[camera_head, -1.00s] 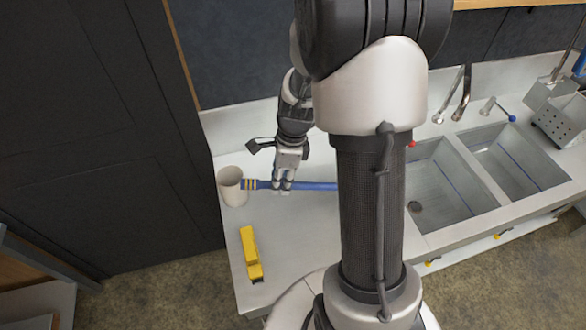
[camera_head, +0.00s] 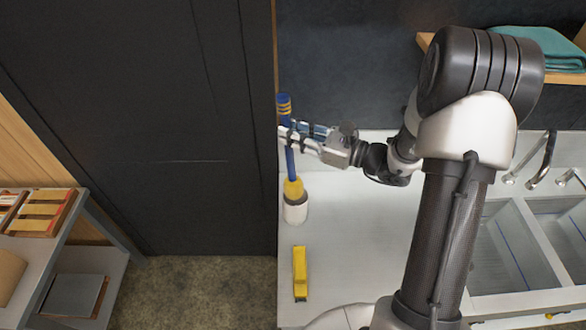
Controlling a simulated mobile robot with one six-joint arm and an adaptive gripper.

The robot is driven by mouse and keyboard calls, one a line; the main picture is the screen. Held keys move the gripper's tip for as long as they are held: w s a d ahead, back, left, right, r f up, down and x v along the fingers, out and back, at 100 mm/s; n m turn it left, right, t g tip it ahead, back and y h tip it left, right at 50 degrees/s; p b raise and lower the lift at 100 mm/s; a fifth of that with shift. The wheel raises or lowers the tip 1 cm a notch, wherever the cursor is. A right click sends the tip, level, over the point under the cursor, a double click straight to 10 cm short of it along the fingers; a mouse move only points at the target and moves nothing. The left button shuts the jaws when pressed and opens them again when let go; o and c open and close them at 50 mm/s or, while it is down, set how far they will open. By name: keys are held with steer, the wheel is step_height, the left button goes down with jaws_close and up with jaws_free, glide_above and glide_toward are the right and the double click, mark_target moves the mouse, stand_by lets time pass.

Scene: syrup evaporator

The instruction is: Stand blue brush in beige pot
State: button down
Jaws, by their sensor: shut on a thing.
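The blue brush (camera_head: 289,160) is upright with a slight tilt, its yellow-banded handle end at the top and its yellow head at the bottom. My gripper (camera_head: 290,136) comes in from the right and is shut on the blue handle, hiding part of it. The beige pot (camera_head: 295,212) stands on the counter directly below the brush in this view. The brush's lower end overlaps the pot's mouth in the picture. I cannot tell whether it is inside the pot or in front of or above it.
A yellow object (camera_head: 300,274) lies on the counter (camera_head: 345,235) nearer than the pot. Sinks (camera_head: 510,250) and taps are to the right, beyond my arm. A dark panel (camera_head: 140,120) is left of the counter. A shelf with boxes (camera_head: 45,212) stands far left.

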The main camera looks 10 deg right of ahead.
step_height(320, 180, down, 13)
steer(key=w+d+m+t+h+b, duration=0.1)
steer(key=d+t+b, duration=0.1)
steer(key=b, duration=0.9)
steer(key=shift+w+d+m+t, duration=0.25)
steer(key=shift+w+m+t, duration=0.05)
steer(key=shift+w, duration=0.1)
stand_by(0.3)
steer(key=c, duration=1.4)
jaws_free()
steer(key=v, duration=1.2)
